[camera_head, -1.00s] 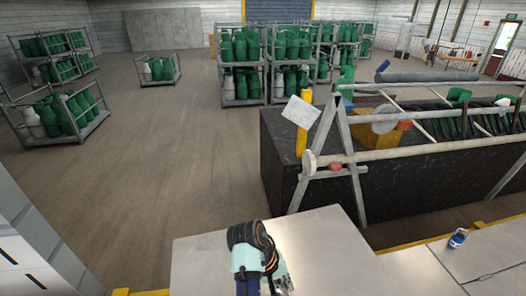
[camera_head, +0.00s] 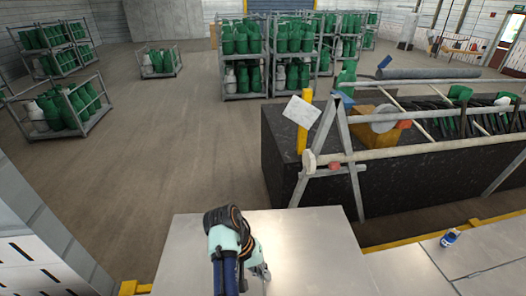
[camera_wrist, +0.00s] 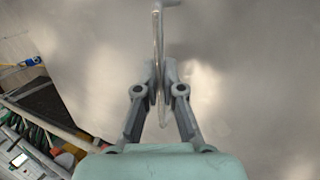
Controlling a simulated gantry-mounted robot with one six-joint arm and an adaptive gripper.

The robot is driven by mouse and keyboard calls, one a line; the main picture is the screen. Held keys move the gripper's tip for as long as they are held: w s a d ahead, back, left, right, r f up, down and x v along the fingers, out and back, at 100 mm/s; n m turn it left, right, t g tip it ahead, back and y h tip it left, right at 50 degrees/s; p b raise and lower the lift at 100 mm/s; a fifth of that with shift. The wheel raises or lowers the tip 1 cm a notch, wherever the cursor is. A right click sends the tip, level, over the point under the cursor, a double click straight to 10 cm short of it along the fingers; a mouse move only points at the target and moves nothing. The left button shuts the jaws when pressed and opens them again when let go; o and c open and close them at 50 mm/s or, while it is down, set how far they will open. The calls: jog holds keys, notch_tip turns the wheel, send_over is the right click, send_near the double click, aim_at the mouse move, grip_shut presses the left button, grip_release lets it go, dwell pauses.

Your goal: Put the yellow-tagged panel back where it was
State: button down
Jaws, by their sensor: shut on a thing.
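My gripper (camera_wrist: 160,78) is shut on a thin, pale panel (camera_wrist: 158,40). In the wrist view the panel is nearly edge-on and stands between the two fingertips, with a bent end at the top of the picture. No yellow tag shows on it from this angle. In the head view my gripper (camera_head: 262,271) is low over the bare grey table (camera_head: 310,245), mostly hidden behind my wrist, and the panel cannot be made out there.
A blue-and-white can (camera_head: 450,237) stands on the worktop at right. Behind the table are a dark conveyor (camera_head: 420,180) with metal rails and a tilted white plate (camera_head: 301,111) by a yellow post. Racks of green cylinders (camera_head: 255,85) stand farther back.

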notch_tip(320, 180, up, 10)
jog(key=p, duration=0.8)
jog(key=shift+f, duration=0.1)
